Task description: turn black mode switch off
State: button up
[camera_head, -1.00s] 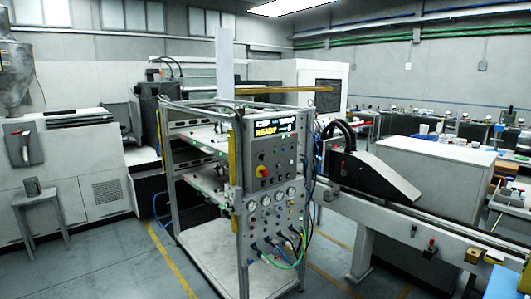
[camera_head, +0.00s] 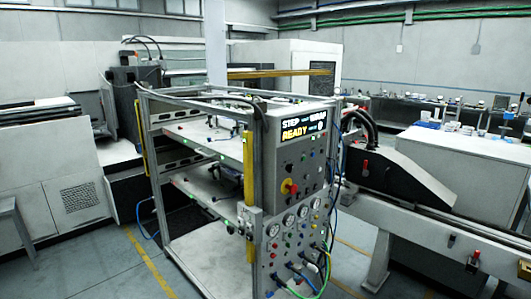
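A grey control panel (camera_head: 312,158) is on the front of an open metal-frame cart, right of the picture's middle. Its lit display (camera_head: 303,127) reads "STEP", "WRAP" and "READY". A red-and-yellow rotary knob (camera_head: 289,187) sits on the panel's left side, with several small coloured buttons around and to the right of it. Some small dark controls show on the panel, but they are too small to tell which is the black mode switch or how it is set. My gripper is not in view.
Gauges (camera_head: 289,219) and looped coloured hoses (camera_head: 323,262) are on the lower panel, hoses sticking out forward. A conveyor (camera_head: 420,222) with a black sloped cover (camera_head: 398,176) stands close on the right. The floor (camera_head: 85,270) is open at left front.

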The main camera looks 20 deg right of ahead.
aim_at(289, 168)
jog(key=i+l+u, duration=0.1)
jog(key=i+l, duration=0.15)
jog(key=i+l+u, duration=0.15)
jog(key=l, duration=0.3)
jog(key=i+l+u, duration=0.1)
jog(key=i+l, duration=0.15)
jog(key=l, duration=0.15)
jog(key=i+l+u, duration=0.15)
jog(key=l, duration=0.3)
